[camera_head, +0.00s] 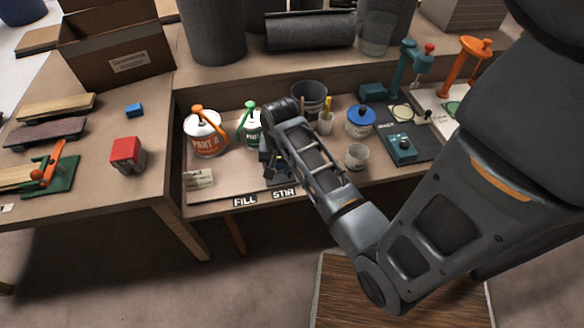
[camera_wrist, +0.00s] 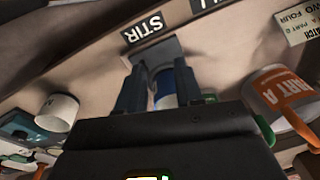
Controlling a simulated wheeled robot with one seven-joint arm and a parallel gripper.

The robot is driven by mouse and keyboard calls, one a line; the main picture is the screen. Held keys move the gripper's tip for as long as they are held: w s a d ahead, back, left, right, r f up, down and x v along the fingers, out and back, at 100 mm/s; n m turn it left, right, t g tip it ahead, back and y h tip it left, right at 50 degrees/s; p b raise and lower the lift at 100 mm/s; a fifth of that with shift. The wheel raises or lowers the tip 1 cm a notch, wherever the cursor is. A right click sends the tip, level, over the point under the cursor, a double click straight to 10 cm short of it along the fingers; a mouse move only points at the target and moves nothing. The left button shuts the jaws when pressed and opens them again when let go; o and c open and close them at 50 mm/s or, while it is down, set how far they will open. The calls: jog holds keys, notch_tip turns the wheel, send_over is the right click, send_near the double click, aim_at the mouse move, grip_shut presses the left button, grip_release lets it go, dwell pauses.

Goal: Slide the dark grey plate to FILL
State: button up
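The dark grey plate (camera_wrist: 170,50) lies at the bench's front edge beside the STIR label (camera_wrist: 147,27); the wrist view shows its bare edge beyond my fingertips. In the head view the plate is mostly hidden under my gripper (camera_head: 279,172). The FILL label (camera_head: 244,201) is just left of the STIR label (camera_head: 284,191). In the wrist view my gripper's fingers (camera_wrist: 158,75) stand apart, pointing down over the plate. A pale round vessel with a blue patch (camera_wrist: 163,92) shows between them; I cannot tell whether they touch it.
The PART A can (camera_head: 205,138) with an orange pump and a green-pump can (camera_head: 250,128) stand left of my gripper. A clear cup (camera_head: 357,157) and a teal scale (camera_head: 401,148) are to the right. The bench is fairly clear behind FILL, near a paper card (camera_head: 199,179).

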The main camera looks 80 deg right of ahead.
jog(key=shift+m+g+y, duration=0.3)
jog(key=shift+m+g, duration=0.1)
jog(key=shift+m, duration=0.2)
jog(key=d, duration=0.1)
jog(key=s+d+r, duration=0.1)
jog(key=d+r, duration=0.1)
jog(key=shift+s+d, duration=0.3)
jog(key=shift+s, duration=0.1)
jog(key=shift+s+d+r, duration=0.2)
jog(key=shift+s+d, duration=0.05)
jog(key=shift+d+f, duration=0.1)
jog(key=shift+f, duration=0.05)
notch_tip(320, 180, down, 7)
jog(key=shift+f, duration=0.2)
jog(key=shift+c, duration=0.2)
grip_shut()
